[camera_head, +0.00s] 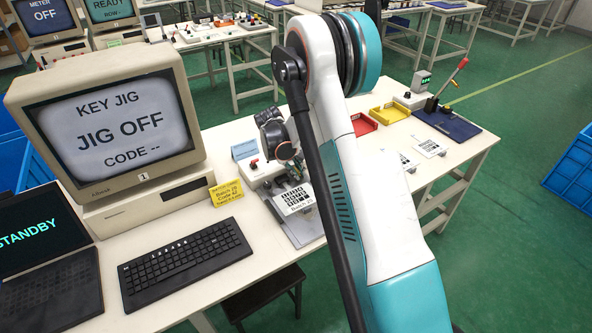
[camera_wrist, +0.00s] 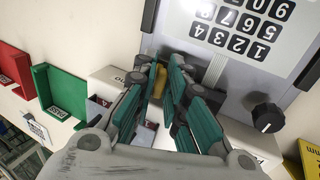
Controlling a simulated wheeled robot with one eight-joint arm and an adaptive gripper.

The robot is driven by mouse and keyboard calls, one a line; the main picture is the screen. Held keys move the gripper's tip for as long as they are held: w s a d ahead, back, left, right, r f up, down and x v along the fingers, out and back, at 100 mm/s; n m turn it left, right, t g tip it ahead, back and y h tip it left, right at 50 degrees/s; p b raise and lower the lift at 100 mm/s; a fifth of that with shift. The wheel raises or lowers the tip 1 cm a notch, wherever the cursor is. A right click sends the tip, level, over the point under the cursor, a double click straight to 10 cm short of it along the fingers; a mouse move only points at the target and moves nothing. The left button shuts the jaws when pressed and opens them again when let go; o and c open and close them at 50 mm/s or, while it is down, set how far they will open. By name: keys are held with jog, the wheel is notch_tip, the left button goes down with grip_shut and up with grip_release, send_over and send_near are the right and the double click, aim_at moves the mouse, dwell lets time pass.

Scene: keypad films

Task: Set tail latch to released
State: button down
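In the wrist view, my gripper (camera_wrist: 160,75) points down at the bench, its teal-padded fingers apart. A small yellow piece (camera_wrist: 157,82), possibly the tail latch, shows between the fingertips beside the edge of the jig plate. I cannot tell whether the pads touch it. The jig plate carries a keypad film (camera_wrist: 246,28) with black number keys. The latch cannot be made out there.
A black knob (camera_wrist: 267,116) stands right of the fingers. A green tray (camera_wrist: 60,92) and a red tray (camera_wrist: 15,68) lie left. The monitor (camera_head: 118,128) reads "JIG OFF, CODE --". A yellow note (camera_head: 226,193) and keyboard (camera_head: 184,264) are left of the jig.

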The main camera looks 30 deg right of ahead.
jog(key=shift+a+f+h+b, duration=0.2)
jog(key=shift+a+h+b, duration=0.1)
jog(key=shift+h+b, duration=0.2)
jog(key=shift+h, duration=0.5)
jog(key=c, duration=1.7)
grip_release()
jog(key=shift+r, duration=0.1)
